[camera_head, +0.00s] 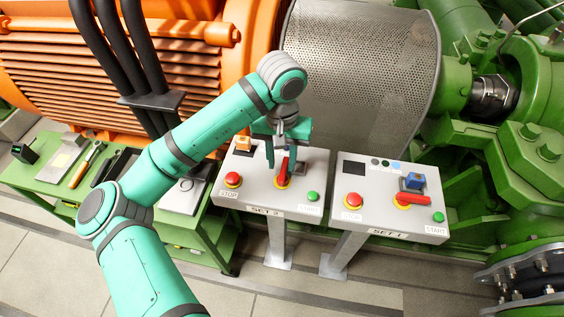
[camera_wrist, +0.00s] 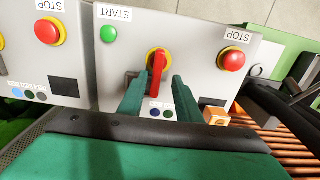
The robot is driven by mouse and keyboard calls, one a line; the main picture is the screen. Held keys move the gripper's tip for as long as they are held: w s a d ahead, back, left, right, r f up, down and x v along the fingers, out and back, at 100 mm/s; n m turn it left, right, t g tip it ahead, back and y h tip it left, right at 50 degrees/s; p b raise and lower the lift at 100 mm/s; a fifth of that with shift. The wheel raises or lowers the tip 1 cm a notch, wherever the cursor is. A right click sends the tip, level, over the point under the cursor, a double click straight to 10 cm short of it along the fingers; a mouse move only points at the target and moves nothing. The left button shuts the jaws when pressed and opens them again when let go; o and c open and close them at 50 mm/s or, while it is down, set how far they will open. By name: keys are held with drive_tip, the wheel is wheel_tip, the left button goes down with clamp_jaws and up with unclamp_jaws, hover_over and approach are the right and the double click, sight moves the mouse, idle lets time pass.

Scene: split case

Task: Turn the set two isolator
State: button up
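The set two isolator is a red handle (camera_head: 282,180) on a yellow round base, on the grey SET 2 panel (camera_head: 247,189). The handle points roughly up and down in the head view. In the wrist view the red handle (camera_wrist: 158,75) stands upright in the picture, its base partly behind it. My gripper (camera_head: 285,164) is over this panel, fingers pointing down. In the wrist view the fingers (camera_wrist: 157,88) are apart, one on each side of the handle's near end, with gaps visible. I cannot tell whether either finger touches it.
A red STOP button (camera_head: 232,180), a green START button (camera_head: 313,196) and an orange block (camera_head: 243,143) are on the same panel. The SET 1 panel (camera_head: 380,222) stands right, with its own red handle (camera_head: 413,199) lying sideways and a blue block (camera_head: 415,181). A green tool bench is left.

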drive_tip(key=shift+s+d+f, duration=0.1)
drive_tip(key=shift+d+f, duration=0.25)
drive_tip(key=shift+f, duration=0.35)
drive_tip(key=shift+a, duration=0.1)
clamp_jaws()
